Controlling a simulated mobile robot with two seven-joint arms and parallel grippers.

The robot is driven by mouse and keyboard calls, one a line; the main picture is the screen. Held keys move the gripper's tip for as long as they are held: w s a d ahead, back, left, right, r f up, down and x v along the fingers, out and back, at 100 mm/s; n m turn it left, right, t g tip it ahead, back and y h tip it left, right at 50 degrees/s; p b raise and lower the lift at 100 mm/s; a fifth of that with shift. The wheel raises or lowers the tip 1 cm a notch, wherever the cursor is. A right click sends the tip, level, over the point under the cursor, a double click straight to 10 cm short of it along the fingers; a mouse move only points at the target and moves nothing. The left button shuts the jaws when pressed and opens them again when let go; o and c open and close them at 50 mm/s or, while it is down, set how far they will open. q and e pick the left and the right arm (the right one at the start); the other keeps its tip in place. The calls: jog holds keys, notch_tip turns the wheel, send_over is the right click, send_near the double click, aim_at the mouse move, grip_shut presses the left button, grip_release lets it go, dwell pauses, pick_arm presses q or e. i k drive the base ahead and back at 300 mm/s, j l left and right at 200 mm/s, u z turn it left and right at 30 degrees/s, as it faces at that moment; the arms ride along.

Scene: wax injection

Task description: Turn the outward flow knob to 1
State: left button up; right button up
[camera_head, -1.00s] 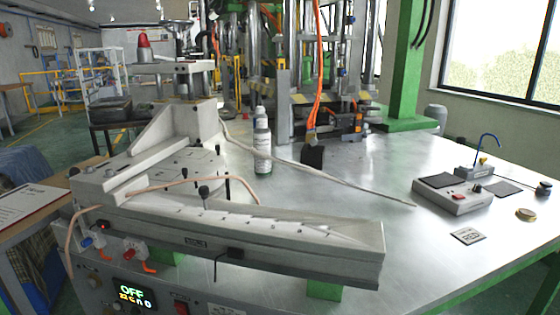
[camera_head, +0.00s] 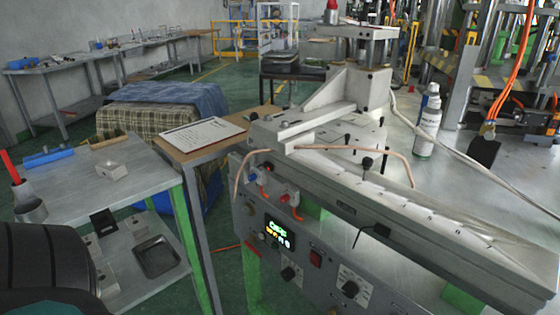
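The wax injection machine (camera_head: 400,265) stands right of centre, with a control panel on its front face. The panel holds a black knob with a white dial (camera_head: 350,289), another black knob (camera_head: 290,273) to its left, and a small round knob (camera_head: 250,208) at the upper left. The labels are too small to read, so I cannot tell which is the outward flow knob or its setting. A lit display (camera_head: 279,234) and a red switch (camera_head: 316,257) sit on the panel. Neither gripper is in view.
A clipboard (camera_head: 203,133) lies on a wooden table left of the machine. A grey workbench (camera_head: 100,190) with a tray (camera_head: 158,258) on its lower shelf stands at the left. A spray bottle (camera_head: 428,125) stands on the metal table. Green floor shows between bench and machine.

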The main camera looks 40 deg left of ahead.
aim_at(285, 198)
jog(key=j+u, duration=0.1)
jog(key=u, duration=1.45)
jog(key=i+l, duration=0.05)
